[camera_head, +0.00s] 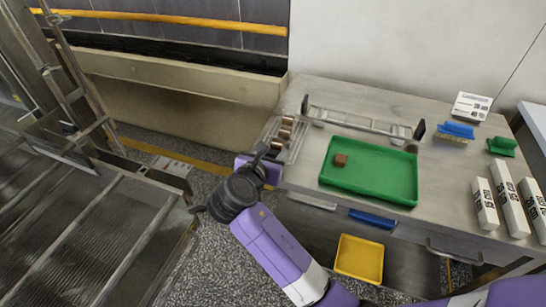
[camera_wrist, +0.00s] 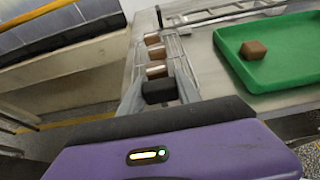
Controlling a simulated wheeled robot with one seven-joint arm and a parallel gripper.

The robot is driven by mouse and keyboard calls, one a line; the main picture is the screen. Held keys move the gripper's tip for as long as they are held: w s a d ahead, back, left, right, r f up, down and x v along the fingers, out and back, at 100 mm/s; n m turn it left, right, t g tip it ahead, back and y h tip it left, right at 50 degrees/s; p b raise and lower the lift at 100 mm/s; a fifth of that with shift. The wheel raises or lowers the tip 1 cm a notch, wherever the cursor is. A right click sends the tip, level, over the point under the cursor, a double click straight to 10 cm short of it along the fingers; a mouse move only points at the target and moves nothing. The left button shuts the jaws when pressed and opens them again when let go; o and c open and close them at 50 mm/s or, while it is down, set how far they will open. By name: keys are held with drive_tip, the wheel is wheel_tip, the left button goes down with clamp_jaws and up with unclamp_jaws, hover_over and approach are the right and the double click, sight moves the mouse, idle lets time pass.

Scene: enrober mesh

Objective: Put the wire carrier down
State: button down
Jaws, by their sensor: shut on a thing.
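The wire carrier (camera_head: 296,143) is a small wire grid with three brown pieces in a row on it. It is over the left end of the metal table (camera_head: 300,190); I cannot tell whether it touches the top. My gripper (camera_head: 266,158) is at the carrier's near end, shut on it. In the wrist view the carrier (camera_wrist: 180,62) extends away from my gripper (camera_wrist: 160,92), the pieces along its middle. A dark block between the fingers hides the grip itself.
A green tray (camera_head: 385,186) holding one brown piece (camera_head: 341,160) lies right of the carrier. A long metal rack (camera_head: 360,124) with dark end plates stands behind. Brushes (camera_head: 456,131) and white boxes (camera_head: 507,195) stand at the right. A mesh conveyor (camera_head: 80,235) is at the left.

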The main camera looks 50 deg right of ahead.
drive_tip(key=shift+f, duration=0.65)
drive_tip(key=c, duration=0.8)
unclamp_jaws()
drive_tip(key=shift+f, duration=0.15)
drive_tip(key=shift+c, duration=0.2)
drive_tip(key=shift+a+r, duration=0.15)
drive_tip(key=shift+r, duration=0.05)
drive_tip(key=v, duration=1.1)
drive_tip(key=shift+s+a, duration=0.2)
drive_tip(key=shift+a, duration=0.1)
